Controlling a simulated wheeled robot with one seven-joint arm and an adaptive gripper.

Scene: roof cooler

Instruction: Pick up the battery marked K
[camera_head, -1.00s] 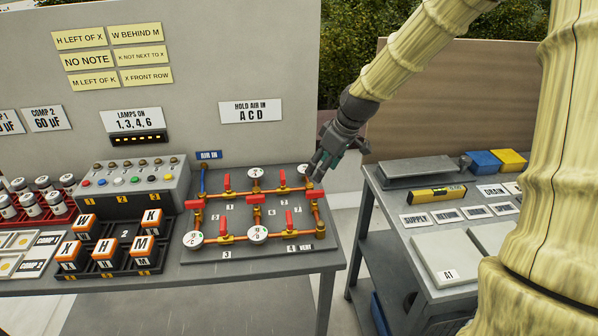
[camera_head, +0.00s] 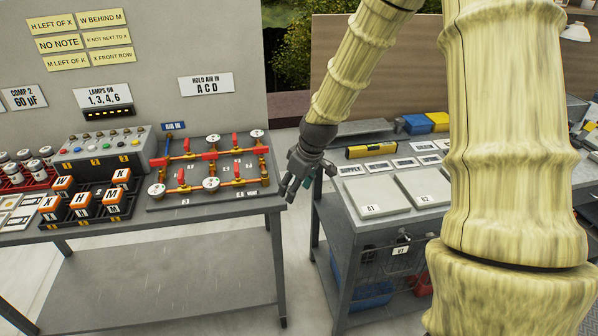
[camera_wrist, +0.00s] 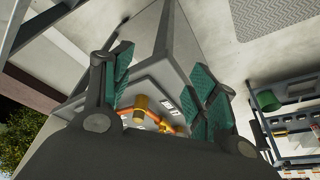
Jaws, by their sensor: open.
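The battery marked K (camera_head: 121,178) is an orange, white and black block in the back right slot of a black tray (camera_head: 97,189) on the left table in the head view. The battery marked W (camera_head: 63,186) stands in the back left slot. Batteries marked X (camera_head: 49,206), H (camera_head: 82,203) and M (camera_head: 113,200) stand in the front row. My gripper (camera_head: 291,196) is open and empty, well to the right of the tray, by the left table's right edge. In the wrist view its teal fingers (camera_wrist: 165,88) are spread apart; no battery shows between them.
A pipe board (camera_head: 213,195) with red valves and gauges lies between the tray and my gripper. A lamp box (camera_head: 103,150) stands behind the tray. A gap separates the left table (camera_head: 170,226) from the right bench (camera_head: 335,222). Notes (camera_head: 60,43) hang on the panel.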

